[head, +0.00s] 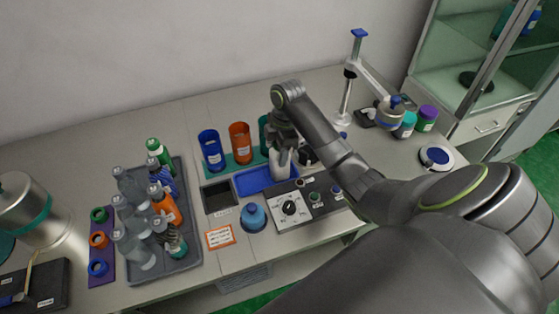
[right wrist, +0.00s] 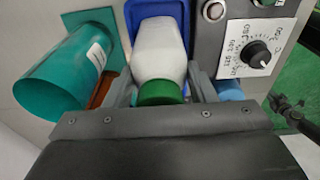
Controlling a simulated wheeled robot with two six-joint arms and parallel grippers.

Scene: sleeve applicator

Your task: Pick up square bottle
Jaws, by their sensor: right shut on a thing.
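A whitish bottle (head: 280,164) stands at the right end of the blue tray (head: 250,184), under my right gripper (head: 284,146). In the right wrist view the bottle (right wrist: 160,50) has a pale, squarish body and a green top (right wrist: 160,93). My right gripper (right wrist: 160,82) is shut on it near the green top, one finger on each side. The blue tray (right wrist: 157,8) shows behind the bottle. Whether the bottle touches the tray cannot be told. My left gripper is not in view.
Blue (head: 212,152), orange (head: 240,143) and teal cups stand behind the tray. A grey tray (head: 190,262) with several bottles is at left. A control box (head: 291,208) and a blue flask (head: 253,217) stand in front. A lever stand (head: 346,100) is at back right.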

